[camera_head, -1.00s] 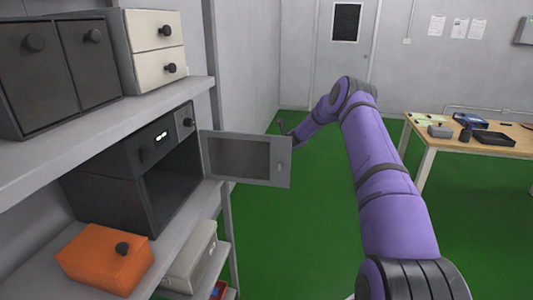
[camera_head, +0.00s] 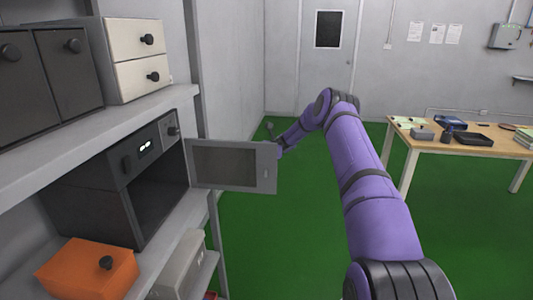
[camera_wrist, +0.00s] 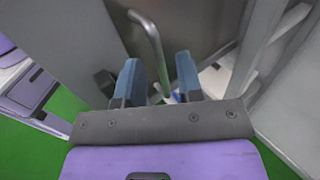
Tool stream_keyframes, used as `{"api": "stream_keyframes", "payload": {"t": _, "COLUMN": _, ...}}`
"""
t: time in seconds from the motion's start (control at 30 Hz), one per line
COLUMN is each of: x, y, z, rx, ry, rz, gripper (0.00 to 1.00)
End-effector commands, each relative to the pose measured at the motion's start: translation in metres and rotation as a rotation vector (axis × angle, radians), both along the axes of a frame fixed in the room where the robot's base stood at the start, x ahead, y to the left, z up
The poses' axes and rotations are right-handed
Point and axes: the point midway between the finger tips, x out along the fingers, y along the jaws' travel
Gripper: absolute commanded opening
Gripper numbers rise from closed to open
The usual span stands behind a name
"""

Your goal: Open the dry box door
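The dry box (camera_head: 125,205) is a dark box with a lit display on the middle shelf at left in the head view. Its door (camera_head: 262,175), a grey panel with a dark window, stands swung wide open to the right, and the dark interior shows. My gripper is mostly hidden beyond the door's right edge in the head view. In the wrist view my gripper (camera_wrist: 159,82) has its two blue fingers apart. A curved metal bar (camera_wrist: 151,38), seemingly a handle, runs down toward the gap between them; whether they touch it I cannot tell.
An orange box (camera_head: 88,272) with a black knob sits below the dry box. Dark and cream drawer units (camera_head: 122,66) stand on the shelf above. A wooden table (camera_head: 440,146) with small items is at right. The green floor (camera_head: 300,240) between is clear.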

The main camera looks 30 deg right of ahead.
Motion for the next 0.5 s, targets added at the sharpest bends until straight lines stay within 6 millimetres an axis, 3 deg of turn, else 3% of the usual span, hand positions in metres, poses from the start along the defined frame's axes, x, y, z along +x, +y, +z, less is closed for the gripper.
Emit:
{"api": "stream_keyframes", "payload": {"t": 0.27, "x": 0.012, "y": -0.052, "z": -0.002, "rx": 0.001, "ry": -0.003, "rz": -0.004, "gripper": 0.34}}
{"api": "stream_keyframes", "payload": {"t": 0.5, "x": 0.017, "y": -0.066, "z": -0.001, "rx": 0.003, "ry": 0.000, "rz": 0.005, "gripper": 0.34}}
